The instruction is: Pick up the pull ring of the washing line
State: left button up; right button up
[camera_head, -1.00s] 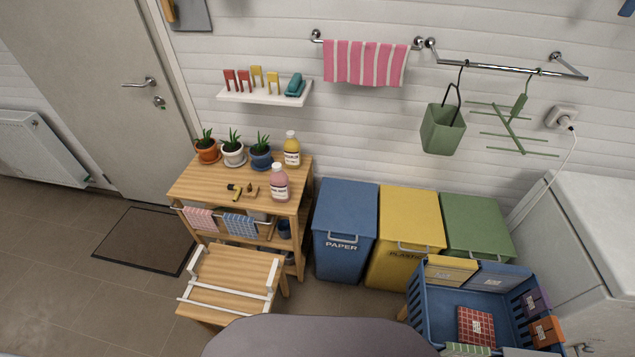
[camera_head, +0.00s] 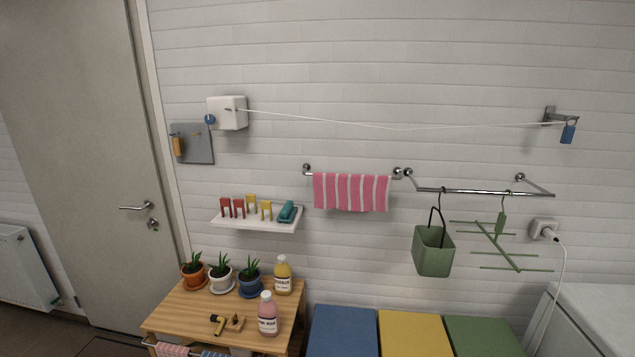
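The washing line (camera_head: 395,128) is a thin white cord strung across the white wall. It runs from a white box (camera_head: 228,113) at the upper left, with a round blue knob (camera_head: 210,119) on its side, to a grey wall bracket (camera_head: 560,116) at the upper right. A blue tag-like piece (camera_head: 568,134) hangs at the bracket end of the line. It may be the pull ring, but it is too small to tell its shape. Neither of my grippers is in view.
A rail with a pink striped towel (camera_head: 351,192), a shelf with pegs (camera_head: 257,218) and a rail with a green basket (camera_head: 433,250) are below the line. A wooden table (camera_head: 180,312) with plants and bottles, several bins (camera_head: 414,335) and a white appliance (camera_head: 600,310) stand lower.

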aim_at(569, 132)
jog(key=z, duration=1.45)
jog(key=i+l+u, duration=0.15)
jog(key=l+u, duration=0.2)
jog(key=l, duration=0.15)
jog(key=i+l+u, duration=0.15)
jog(key=l+u, duration=0.2)
jog(key=l, duration=0.2)
jog(key=l+u, duration=0.35)
jog(key=l, duration=0.15)
jog(key=l+u, duration=0.35)
jog(key=l, duration=0.25)
jog(key=k+l+u, duration=0.1)
jog(key=l+u, duration=0.25)
jog(key=l, duration=0.2)
jog(key=k+l+u, duration=0.15)
jog(key=l+u, duration=0.2)
jog(key=l, duration=0.15)
jog(key=k+l+u, duration=0.35)
jog(key=l, duration=0.15)
jog(key=i, duration=0.1)
